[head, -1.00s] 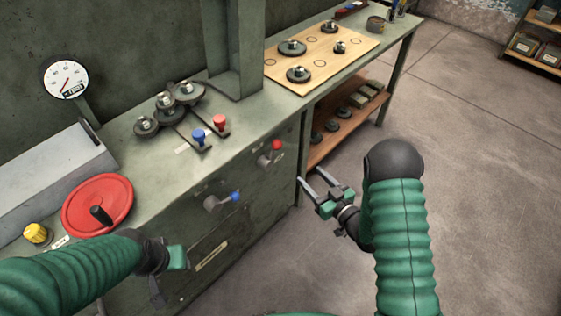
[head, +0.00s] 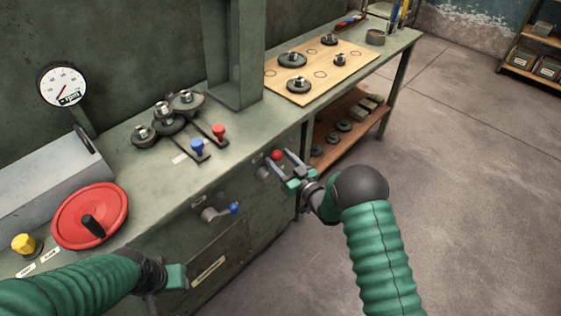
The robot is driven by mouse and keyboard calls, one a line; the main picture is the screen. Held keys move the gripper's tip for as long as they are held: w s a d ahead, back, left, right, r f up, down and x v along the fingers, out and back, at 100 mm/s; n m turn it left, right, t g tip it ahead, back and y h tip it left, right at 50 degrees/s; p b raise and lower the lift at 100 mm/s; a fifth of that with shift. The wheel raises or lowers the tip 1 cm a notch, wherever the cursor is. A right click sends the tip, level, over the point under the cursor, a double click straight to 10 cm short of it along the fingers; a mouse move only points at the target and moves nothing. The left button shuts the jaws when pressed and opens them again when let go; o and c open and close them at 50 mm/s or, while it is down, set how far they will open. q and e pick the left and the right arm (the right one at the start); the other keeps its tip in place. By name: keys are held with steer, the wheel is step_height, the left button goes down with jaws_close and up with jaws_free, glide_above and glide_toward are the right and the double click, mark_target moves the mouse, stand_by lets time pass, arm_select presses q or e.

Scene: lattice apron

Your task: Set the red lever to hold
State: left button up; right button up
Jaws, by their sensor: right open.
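The lever with the red ball knob (head: 277,155) sits on the cabinet's front face, near the top edge. My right gripper (head: 279,157) is open, with its fingertips on either side of the red knob in the picture. I cannot tell whether they touch it. The lever's stem is partly hidden by the fingers. Its round hub (head: 263,173) shows just left of the gripper. No hold mark is readable. My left gripper (head: 176,276) is low at the left by the cabinet front, seen from behind; its fingers are mostly hidden.
A blue-knobbed lever (head: 234,208) is lower left on the same face. Blue (head: 197,146) and red (head: 218,131) sliding knobs stand on the top, near gears. A red handwheel (head: 90,215) and gauge (head: 63,85) are left. The floor at right is clear.

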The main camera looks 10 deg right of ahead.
steer(key=shift+w, duration=0.1)
jaws_close()
stand_by(0.3)
stand_by(1.1)
